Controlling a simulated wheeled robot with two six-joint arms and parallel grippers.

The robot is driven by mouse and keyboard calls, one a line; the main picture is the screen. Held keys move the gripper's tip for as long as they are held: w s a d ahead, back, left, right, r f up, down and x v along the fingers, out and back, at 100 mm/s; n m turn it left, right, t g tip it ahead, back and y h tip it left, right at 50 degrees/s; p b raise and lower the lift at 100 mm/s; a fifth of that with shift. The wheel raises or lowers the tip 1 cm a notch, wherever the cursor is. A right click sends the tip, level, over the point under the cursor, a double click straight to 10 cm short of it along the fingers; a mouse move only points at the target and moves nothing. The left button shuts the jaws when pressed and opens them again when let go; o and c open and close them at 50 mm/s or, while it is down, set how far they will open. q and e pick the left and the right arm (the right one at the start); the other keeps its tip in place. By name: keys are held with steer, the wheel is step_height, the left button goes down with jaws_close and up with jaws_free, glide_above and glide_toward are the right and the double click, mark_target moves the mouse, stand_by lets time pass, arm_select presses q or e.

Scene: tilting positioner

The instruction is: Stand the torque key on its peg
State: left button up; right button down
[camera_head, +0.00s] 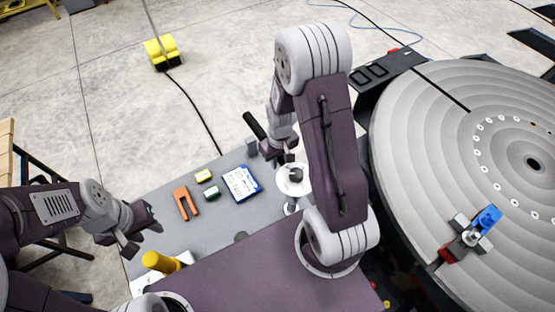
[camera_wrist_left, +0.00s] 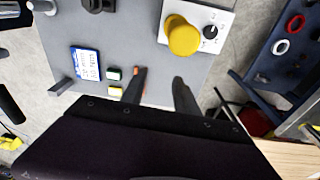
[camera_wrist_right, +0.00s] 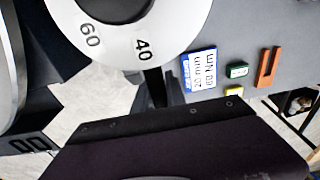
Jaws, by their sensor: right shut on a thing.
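A long black handle, which looks like the torque key (camera_head: 254,125), sticks out from my right gripper (camera_head: 278,152) in the head view, tilted over the table's far edge. My right gripper is shut on it; the grip is partly hidden. A grey upright post (camera_head: 252,146), possibly the peg, stands at the table corner and also shows in the left wrist view (camera_wrist_left: 60,87). A white dial (camera_wrist_right: 145,35) with numbers and a dark centre fills the top of the right wrist view, close to the fingers. My left gripper (camera_head: 143,228) is open and empty above the table's left side.
On the grey table (camera_head: 215,220) lie a blue-and-white card (camera_head: 241,183), a yellow block (camera_head: 204,176), a green block (camera_head: 211,193) and an orange piece (camera_head: 186,203). A yellow knob (camera_head: 160,262) stands at the near left. A large round turntable (camera_head: 430,160) fills the right.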

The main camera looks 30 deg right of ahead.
step_height(320, 180, down, 4)
steer(key=b, duration=0.3)
steer(key=shift+w+r, duration=0.1)
stand_by(0.5)
stand_by(0.4)
steer(key=shift+f+b, duration=2)
steer(key=shift+f, duration=0.6)
